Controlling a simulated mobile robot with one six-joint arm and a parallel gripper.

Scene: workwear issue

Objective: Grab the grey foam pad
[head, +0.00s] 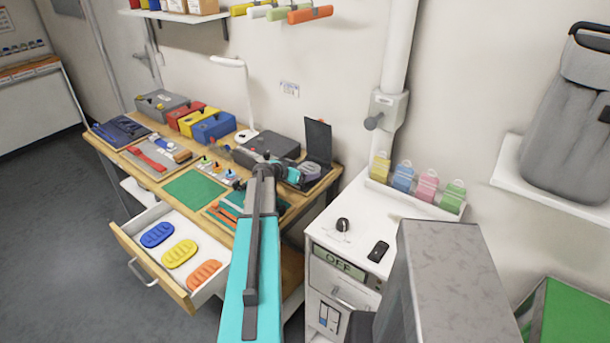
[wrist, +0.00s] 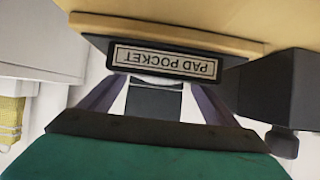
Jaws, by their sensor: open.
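The open drawer (head: 143,270) holds a blue pad (head: 157,235), a yellow pad (head: 179,253) and an orange pad (head: 203,275), with no grey one visible. In the wrist view my gripper (wrist: 157,90) is close to a dark label plate (wrist: 235,75) reading "PAD POCKET" upside down. A dark grey piece (wrist: 154,102) shows below the label; I cannot tell what it is.
The wooden workbench (head: 135,160) carries toolboxes, a green mat (head: 194,190), a lamp (head: 228,62) and an upright dark panel (head: 318,140). A white cabinet (head: 340,205) stands to its right, with coloured items along its back edge. Grey floor (head: 50,220) is clear at left.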

